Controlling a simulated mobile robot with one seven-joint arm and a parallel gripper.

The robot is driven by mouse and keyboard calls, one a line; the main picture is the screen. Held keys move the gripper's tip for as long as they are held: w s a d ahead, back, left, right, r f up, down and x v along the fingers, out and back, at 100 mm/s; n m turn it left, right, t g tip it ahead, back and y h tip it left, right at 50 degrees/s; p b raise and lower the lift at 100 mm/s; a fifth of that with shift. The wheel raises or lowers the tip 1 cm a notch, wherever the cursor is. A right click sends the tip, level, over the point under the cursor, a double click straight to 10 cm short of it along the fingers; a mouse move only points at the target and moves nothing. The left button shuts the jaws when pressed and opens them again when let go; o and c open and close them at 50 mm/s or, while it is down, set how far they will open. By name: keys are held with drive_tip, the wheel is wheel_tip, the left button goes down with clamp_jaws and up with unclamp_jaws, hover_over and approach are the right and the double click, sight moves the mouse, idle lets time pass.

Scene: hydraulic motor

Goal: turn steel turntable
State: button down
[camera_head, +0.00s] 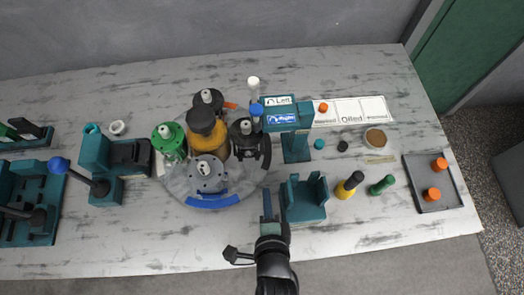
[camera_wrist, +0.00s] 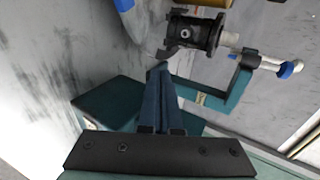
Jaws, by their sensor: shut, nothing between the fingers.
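The steel turntable (camera_head: 233,190) is a round grey disc near the middle of the table in the head view. It carries several parts: a green-topped part (camera_head: 170,140), an amber cylinder (camera_head: 207,130), dark fittings (camera_head: 245,137) and a grey round flange (camera_head: 207,175). A blue strip (camera_head: 212,202) lies along its front edge. My gripper (camera_head: 267,205) is shut and empty at the right front edge of the disc; contact cannot be told. In the wrist view my gripper (camera_wrist: 158,75) points toward the disc rim, with a dark fitting (camera_wrist: 195,33) just beyond.
A teal cradle (camera_head: 305,198) stands just right of my gripper. Teal fixtures (camera_head: 97,155) fill the left. A dark tray (camera_head: 433,183) with orange parts lies at right. The front table strip is mostly clear.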

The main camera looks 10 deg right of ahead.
approach(263, 151)
drive_tip(key=w+f, duration=0.3)
drive_tip(key=shift+w+f+p, duration=0.2)
drive_tip(key=shift+w+p, duration=0.05)
drive_tip(key=shift+p, duration=0.1)
drive_tip(key=shift+w+f, duration=0.1)
drive_tip(key=shift+w, duration=0.6)
drive_tip(key=shift+w+d, duration=0.1)
drive_tip(key=shift+w, duration=0.6)
